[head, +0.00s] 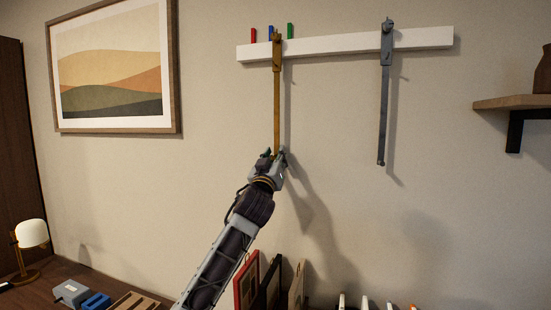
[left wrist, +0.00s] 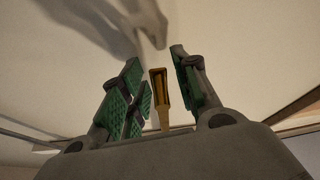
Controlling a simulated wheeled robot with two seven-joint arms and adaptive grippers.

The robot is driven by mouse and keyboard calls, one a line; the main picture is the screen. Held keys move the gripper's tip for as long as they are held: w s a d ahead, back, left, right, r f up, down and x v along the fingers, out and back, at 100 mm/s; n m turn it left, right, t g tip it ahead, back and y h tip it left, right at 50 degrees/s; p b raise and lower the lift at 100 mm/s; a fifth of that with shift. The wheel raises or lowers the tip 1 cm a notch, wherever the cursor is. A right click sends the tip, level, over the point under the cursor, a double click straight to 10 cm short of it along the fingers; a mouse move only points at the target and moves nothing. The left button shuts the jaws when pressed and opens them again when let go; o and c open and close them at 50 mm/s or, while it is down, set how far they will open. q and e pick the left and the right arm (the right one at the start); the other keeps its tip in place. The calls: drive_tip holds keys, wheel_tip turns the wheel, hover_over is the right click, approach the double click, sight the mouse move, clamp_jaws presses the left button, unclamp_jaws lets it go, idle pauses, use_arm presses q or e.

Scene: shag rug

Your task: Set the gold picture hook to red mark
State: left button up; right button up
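The gold picture hook (head: 277,95) hangs from the white rail, its long shank pointing straight down. Its top sits between the blue mark (head: 271,34) and the green mark (head: 290,31), close to the blue one. The red mark (head: 253,35) stands further left on the rail. My left gripper (head: 274,153) is at the lower end of the gold shank. In the left wrist view, the gold end (left wrist: 160,90) stands between the green-padded fingers of my left gripper (left wrist: 160,92), with gaps on both sides. My right gripper is not in view.
The white rail (head: 430,38) also carries a grey hook (head: 384,110) further right. A framed picture (head: 115,70) hangs left, and a wooden shelf (head: 510,103) is at right. Leaning frames (head: 270,283) and a lamp (head: 31,236) stand below. The wall between the hooks is clear.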

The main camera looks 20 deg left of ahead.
use_arm(q)
drive_tip(key=c, duration=0.5)
clamp_jaws()
drive_tip(key=shift+a, duration=0.1)
drive_tip(key=a+p, duration=0.1)
drive_tip(key=a, duration=0.7)
drive_tip(key=shift+w+a, duration=0.15)
drive_tip(key=shift+a, duration=0.25)
drive_tip(key=o, duration=0.7)
unclamp_jaws()
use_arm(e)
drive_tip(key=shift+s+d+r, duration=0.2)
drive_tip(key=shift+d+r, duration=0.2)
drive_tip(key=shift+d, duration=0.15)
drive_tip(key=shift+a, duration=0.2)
